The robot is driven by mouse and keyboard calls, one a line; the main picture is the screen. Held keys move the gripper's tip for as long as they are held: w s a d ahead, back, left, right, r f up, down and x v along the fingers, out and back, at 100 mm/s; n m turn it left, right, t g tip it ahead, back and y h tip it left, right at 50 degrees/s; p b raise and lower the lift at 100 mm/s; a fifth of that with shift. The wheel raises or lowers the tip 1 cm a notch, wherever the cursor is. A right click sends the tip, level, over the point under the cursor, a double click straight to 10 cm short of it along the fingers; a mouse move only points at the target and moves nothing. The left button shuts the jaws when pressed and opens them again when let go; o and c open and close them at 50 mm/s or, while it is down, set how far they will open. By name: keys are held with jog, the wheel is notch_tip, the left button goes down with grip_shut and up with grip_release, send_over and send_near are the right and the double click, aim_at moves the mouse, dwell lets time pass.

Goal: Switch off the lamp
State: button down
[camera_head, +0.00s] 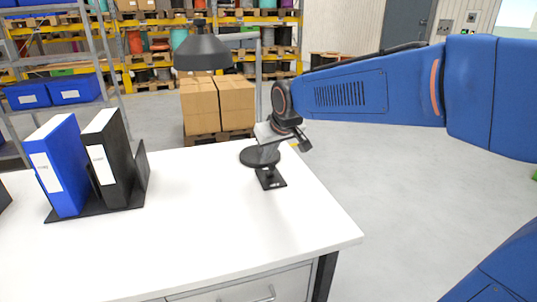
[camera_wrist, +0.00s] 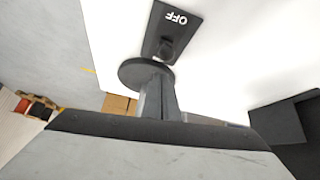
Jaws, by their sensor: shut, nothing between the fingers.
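The lamp has a dark grey shade (camera_head: 203,53) hanging at upper left, a thin grey post (camera_head: 258,88) and a round dark base (camera_head: 253,160) on the white desk. No glow shows; the shade's underside is hidden. A black switch plate (camera_head: 271,178) lies in front of the base. In the wrist view the plate (camera_wrist: 158,28) carries white OFF lettering, upside down, and a dark rocker or knob (camera_wrist: 168,47) at its end nearer the base. My gripper (camera_head: 264,148) is shut and empty, just above the lamp base; its grey fingers show in the wrist view (camera_wrist: 157,72).
The white desk (camera_head: 190,220) is clear around the switch. Blue and black binders (camera_head: 60,165) stand in a black holder at left. Stacked cartons (camera_head: 218,105) sit on a pallet behind the desk. Shelving with reels and blue bins (camera_head: 73,90) stands farther back.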

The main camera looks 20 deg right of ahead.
jog(key=shift+r, duration=0.55)
jog(key=v, duration=0.9)
jog(key=shift+a+r, duration=0.25)
jog(key=shift+a, duration=0.1)
dwell(0.5)
